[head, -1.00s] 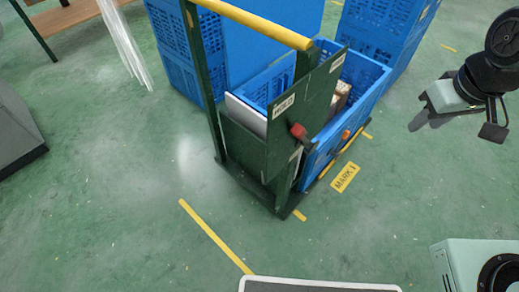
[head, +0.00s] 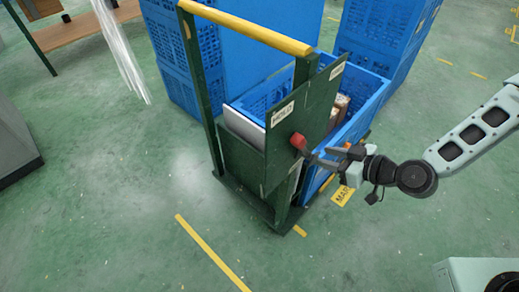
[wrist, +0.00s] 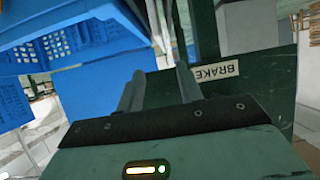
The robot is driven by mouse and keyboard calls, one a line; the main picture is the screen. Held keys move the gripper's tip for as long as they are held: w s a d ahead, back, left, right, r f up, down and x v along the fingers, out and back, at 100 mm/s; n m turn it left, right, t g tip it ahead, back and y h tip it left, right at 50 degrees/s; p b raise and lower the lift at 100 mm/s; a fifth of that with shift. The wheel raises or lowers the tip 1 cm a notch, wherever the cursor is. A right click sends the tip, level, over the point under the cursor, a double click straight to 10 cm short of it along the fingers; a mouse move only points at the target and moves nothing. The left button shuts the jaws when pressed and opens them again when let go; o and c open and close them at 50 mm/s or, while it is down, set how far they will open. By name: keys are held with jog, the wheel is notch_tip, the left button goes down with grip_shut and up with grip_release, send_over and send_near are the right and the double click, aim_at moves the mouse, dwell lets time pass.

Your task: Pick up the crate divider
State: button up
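The blue crate (head: 362,90) sits on a green cart with a yellow handle bar (head: 250,28). A pale flat panel (head: 243,124) stands upright at the crate's near left end, behind the cart's green plate; I cannot tell whether it is the crate divider. My gripper (head: 322,157) is just right of the red knob (head: 298,141) on the green plate (head: 305,115). In the wrist view the two fingers of my gripper (wrist: 158,85) are apart, with no held thing visible. The red knob is not visible there.
The label BRAKE (wrist: 215,72) shows on the green plate in the wrist view. Brown items (head: 340,108) lie in the crate. Stacked blue crates (head: 385,35) stand behind the cart. A wooden table (head: 85,30) is at the back left. The green floor in front is clear.

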jog(key=b, duration=0.2)
send_near(274, 137)
jog(key=shift+w+a+f+t, duration=0.15)
jog(key=shift+w+a+f, duration=0.1)
jog(key=shift+a+f, duration=0.2)
jog(key=shift+w+a+f+t, duration=0.2)
jog(key=shift+a+f, duration=0.2)
jog(key=shift+f, duration=0.15)
jog(key=shift+r+b+x, duration=0.15)
jog(key=shift+b+x, duration=0.25)
jog(key=shift+x, duration=1.1)
jog(key=shift+r+b+x, duration=0.15)
jog(key=shift+b+x, duration=0.25)
jog(key=shift+x, duration=1.05)
jog(key=shift+a, duration=0.15)
jog(key=shift+c, duration=0.3)
grip_shut()
